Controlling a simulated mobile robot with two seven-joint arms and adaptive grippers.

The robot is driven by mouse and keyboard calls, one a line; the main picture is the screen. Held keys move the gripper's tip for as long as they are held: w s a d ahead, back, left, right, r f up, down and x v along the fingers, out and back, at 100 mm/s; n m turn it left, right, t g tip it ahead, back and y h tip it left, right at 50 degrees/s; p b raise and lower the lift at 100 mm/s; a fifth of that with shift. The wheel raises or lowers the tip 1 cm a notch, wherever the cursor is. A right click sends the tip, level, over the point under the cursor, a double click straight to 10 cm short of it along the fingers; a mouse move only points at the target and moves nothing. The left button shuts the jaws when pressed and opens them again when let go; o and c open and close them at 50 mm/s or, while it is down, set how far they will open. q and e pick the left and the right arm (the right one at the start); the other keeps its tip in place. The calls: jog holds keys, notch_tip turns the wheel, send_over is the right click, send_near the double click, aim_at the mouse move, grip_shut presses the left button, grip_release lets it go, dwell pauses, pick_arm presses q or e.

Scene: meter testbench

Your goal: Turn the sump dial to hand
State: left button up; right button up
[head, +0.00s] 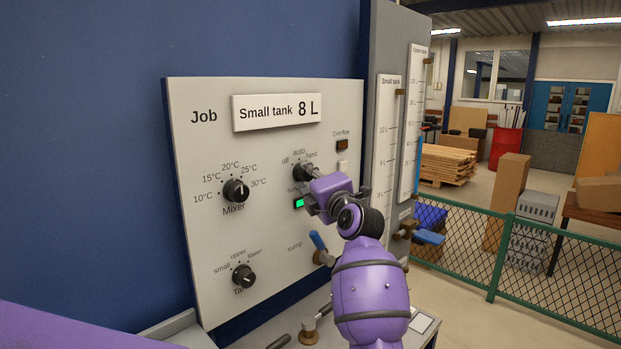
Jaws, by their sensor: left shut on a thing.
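The sump dial (300,171) is a dark knob on the grey panel, under the marks "off", "auto" and "hand". Its name label below is mostly covered by my gripper. My left gripper (308,184) is at the dial and shut on it, reaching in from the lower right. The gripper's purple body hides the dial's lower right side. I cannot tell clearly which mark the dial's pointer faces. My right gripper does not show.
A green lamp (299,203) is lit just below the dial. The mixer dial (236,190), tank dial (243,275) and a blue-handled sump valve (317,241) are on the same panel. Tall level gauges (387,140) stand to the right. A green mesh fence (550,258) is farther right.

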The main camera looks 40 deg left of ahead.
pick_arm(q)
jog(key=shift+r+m, duration=0.5)
jog(key=shift+r, duration=0.35)
jog(key=o, duration=1.1)
jog(key=shift+c, duration=0.2)
jog(key=shift+f, duration=0.25)
jog(key=shift+f, duration=0.35)
jog(key=r+v, duration=0.1)
jog(key=v, duration=1.1)
jog(key=shift+f, duration=0.15)
